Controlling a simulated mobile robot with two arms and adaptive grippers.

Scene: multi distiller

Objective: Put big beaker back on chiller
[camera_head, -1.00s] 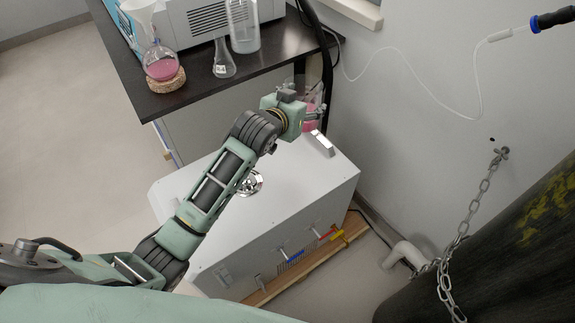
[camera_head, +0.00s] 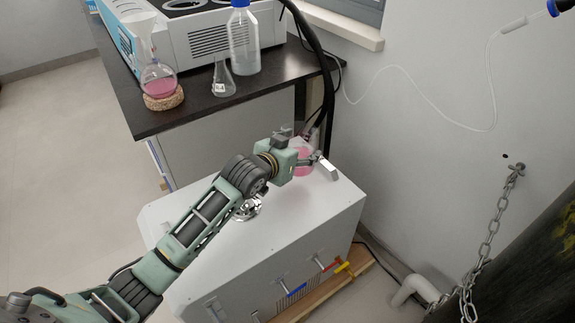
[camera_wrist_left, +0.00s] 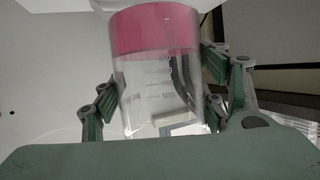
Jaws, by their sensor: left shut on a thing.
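The big beaker (camera_wrist_left: 158,80) is clear glass with pink liquid and printed marks. In the left wrist view it stands between the fingers of my left gripper (camera_wrist_left: 165,105), which is shut on it. In the head view the beaker (camera_head: 303,158) shows as a pink patch behind my left gripper (camera_head: 310,152), partly hidden by it. The chiller (camera_head: 290,225) is the white box on the floor with a flat top. The gripper and beaker are over its far right part. I cannot tell whether the beaker touches the top. My right gripper is not in view.
A black bench (camera_head: 190,112) behind holds a round flask (camera_head: 158,82) on a cork ring, a small conical flask (camera_head: 222,80) and a blue-capped bottle (camera_head: 243,42). Black hoses (camera_head: 322,65) hang beside it. A metal fitting (camera_head: 248,208) and a raised handle (camera_head: 325,168) sit on the chiller top.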

